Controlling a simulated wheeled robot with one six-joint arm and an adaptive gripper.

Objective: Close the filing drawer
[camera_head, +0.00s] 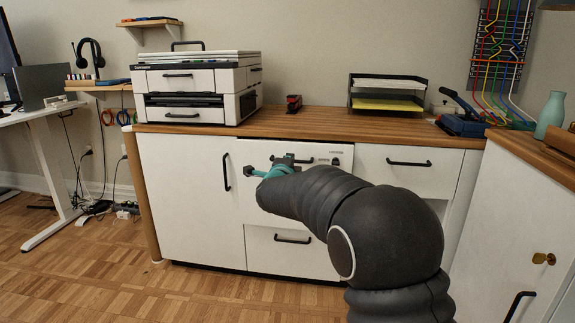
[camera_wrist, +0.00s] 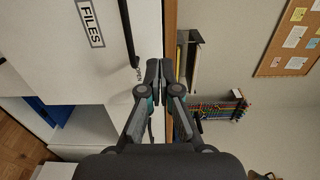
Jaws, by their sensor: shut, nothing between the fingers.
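The filing drawer (camera_head: 317,153) is white and sits in the middle of the cabinet below the wooden counter. Its front looks to stand a little forward of the counter edge. In the wrist view, which is turned sideways, the drawer front (camera_wrist: 115,70) carries a FILES label and a dark handle (camera_wrist: 130,30). My gripper (camera_head: 285,162) is in front of the upper part of this drawer and hides part of it. In the wrist view my gripper (camera_wrist: 160,70) has its fingertips together and empty, near the drawer's upper edge. I cannot tell whether they touch it.
A lower drawer (camera_head: 292,262) is below, and another drawer (camera_head: 408,170) is to the right. A printer (camera_head: 195,85), a red stapler (camera_head: 293,103) and a paper tray (camera_head: 387,93) stand on the counter (camera_head: 320,122). A side cabinet (camera_head: 515,220) is at right.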

